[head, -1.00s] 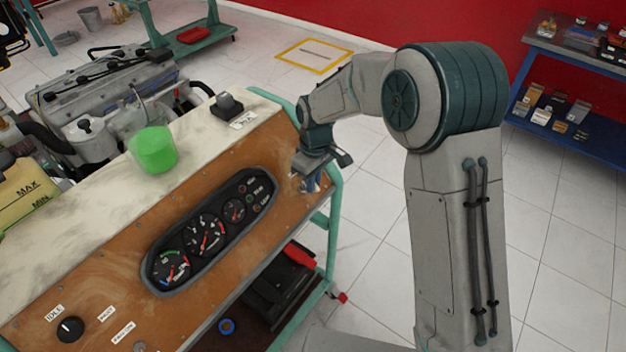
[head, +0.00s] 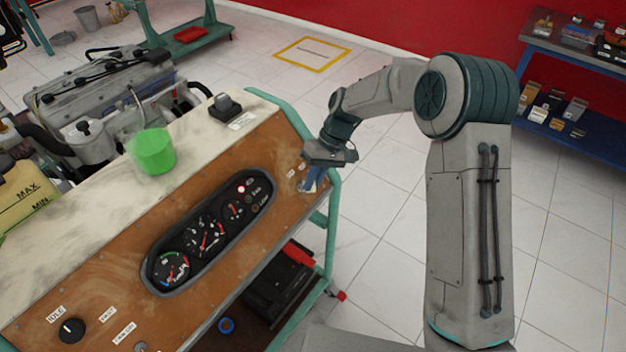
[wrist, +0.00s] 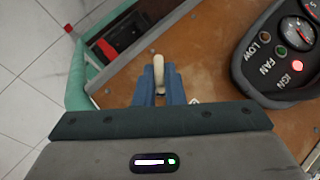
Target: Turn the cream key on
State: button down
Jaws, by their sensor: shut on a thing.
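The cream key (wrist: 158,72) shows in the wrist view between the two blue fingers of my gripper (wrist: 159,84). The fingers are shut on it at the right end of the brown panel (wrist: 195,62). In the head view my gripper (head: 310,184) is at the panel's right end, and the key is hidden there. On the gauge cluster (head: 207,238) a red lamp (head: 241,189) is lit. It also shows in the wrist view as a red lamp (wrist: 297,66) beside the label IGN.
A green cup (head: 152,152) and a dark switch box (head: 225,107) stand on the pale top. A black knob (head: 71,330) is at the panel's lower left. The teal frame rail (head: 333,215) runs close beside my gripper. White floor lies open to the right.

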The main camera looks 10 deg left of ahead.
jog(key=shift+w, duration=0.1)
dwell(0.3)
jog(key=c, duration=1.5)
grip_release()
jog(key=b+v, duration=0.1)
jog(key=v, duration=1.3)
jog(key=shift+f+b, duration=0.1)
jog(key=shift+b, duration=0.2)
jog(key=shift+d, duration=0.1)
